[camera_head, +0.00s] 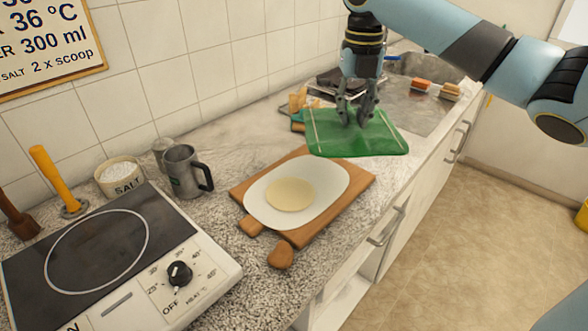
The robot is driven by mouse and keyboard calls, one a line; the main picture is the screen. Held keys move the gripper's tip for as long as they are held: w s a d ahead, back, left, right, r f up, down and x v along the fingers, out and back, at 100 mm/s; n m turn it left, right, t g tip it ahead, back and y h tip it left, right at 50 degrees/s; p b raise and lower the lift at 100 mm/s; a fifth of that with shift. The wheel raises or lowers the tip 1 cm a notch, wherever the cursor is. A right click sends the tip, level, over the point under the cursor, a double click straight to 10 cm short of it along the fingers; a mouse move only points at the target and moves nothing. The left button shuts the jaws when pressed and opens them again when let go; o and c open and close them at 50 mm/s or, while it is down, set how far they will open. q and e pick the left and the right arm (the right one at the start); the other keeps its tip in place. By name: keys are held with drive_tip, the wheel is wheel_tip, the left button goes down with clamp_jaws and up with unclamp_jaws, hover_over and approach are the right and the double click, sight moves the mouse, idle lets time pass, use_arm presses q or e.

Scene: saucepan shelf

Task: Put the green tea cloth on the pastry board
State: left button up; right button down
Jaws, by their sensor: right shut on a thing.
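The green tea cloth (378,139) is in the camera_head view, spread out just beyond the far end of the board. My right gripper (354,120) is above its middle, fingers pointing down, and shut on it. I cannot tell whether the cloth is clear of the counter. The wooden pastry board (358,181) lies on the counter nearer to me, with its handle toward me. On it is a white oval sheet or plate (335,180) with a round pale dough disc (289,194). My left gripper is not in view.
A hot plate (100,255) with a dial is at the lower left. A metal mug (183,172), a salt pot (119,177) and a yellow-handled tool (52,178) stand along the wall. Sponges (420,85) lie by the sink (405,105). The counter's front edge runs right of the board.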

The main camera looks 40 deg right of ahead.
drive_tip(key=w+a+f, duration=0.2)
drive_tip(key=a+f, duration=0.1)
drive_tip(key=w+a+f+p, duration=0.1)
drive_tip(key=a+f, duration=0.2)
drive_tip(key=w+a+f+p, duration=0.1)
drive_tip(key=w+a+f, duration=0.1)
drive_tip(key=a+f, duration=0.1)
drive_tip(key=shift+w+a+f, duration=0.1)
drive_tip(key=shift+w+f, duration=0.25)
drive_tip(key=shift+f, duration=0.25)
drive_tip(key=shift+f, duration=0.6)
drive_tip(key=c, duration=1.2)
unclamp_jaws()
